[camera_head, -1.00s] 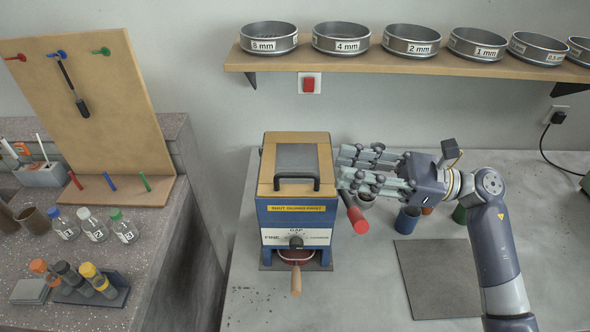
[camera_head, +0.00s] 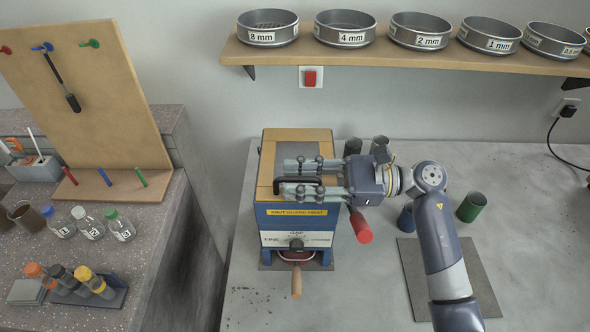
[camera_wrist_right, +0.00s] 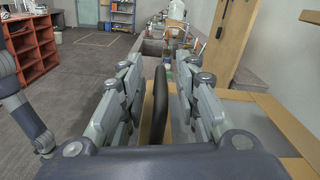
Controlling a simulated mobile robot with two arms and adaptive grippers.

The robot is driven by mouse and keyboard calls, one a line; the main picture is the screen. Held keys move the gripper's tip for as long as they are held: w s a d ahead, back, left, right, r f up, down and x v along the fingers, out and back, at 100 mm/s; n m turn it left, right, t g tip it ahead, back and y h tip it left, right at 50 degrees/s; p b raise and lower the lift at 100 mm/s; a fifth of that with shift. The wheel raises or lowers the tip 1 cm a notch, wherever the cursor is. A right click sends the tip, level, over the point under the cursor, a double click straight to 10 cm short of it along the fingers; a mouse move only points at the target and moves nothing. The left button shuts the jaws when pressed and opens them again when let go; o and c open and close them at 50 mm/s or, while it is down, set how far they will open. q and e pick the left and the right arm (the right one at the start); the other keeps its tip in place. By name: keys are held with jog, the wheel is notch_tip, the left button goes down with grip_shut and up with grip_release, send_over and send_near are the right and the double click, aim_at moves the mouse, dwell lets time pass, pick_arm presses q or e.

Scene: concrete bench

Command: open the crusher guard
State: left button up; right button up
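The crusher (camera_head: 262,224) is a blue box on the bench with a yellow warning label and a wood-coloured top. Its guard (camera_head: 268,163) is the closed lid on top, with a grey panel mostly behind my fingers. The black bar handle (camera_head: 277,184) shows at the left, beside my fingertips. My right gripper (camera_head: 285,177) reaches over the lid from the right, with its fingers apart. In the wrist view the dark handle (camera_wrist_right: 159,100) stands between the two open fingers (camera_wrist_right: 159,68), with gaps on both sides. My left gripper is not in view.
A blue cup (camera_head: 406,217) and a green cup (camera_head: 471,207) stand farther right. A dark mat (camera_head: 420,265) lies under my forearm. A shelf of sieves (camera_head: 400,55) runs above.

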jog(key=shift+a, duration=0.35)
jog(key=shift+w+f, duration=0.1)
jog(key=shift+c, duration=0.8)
grip_shut()
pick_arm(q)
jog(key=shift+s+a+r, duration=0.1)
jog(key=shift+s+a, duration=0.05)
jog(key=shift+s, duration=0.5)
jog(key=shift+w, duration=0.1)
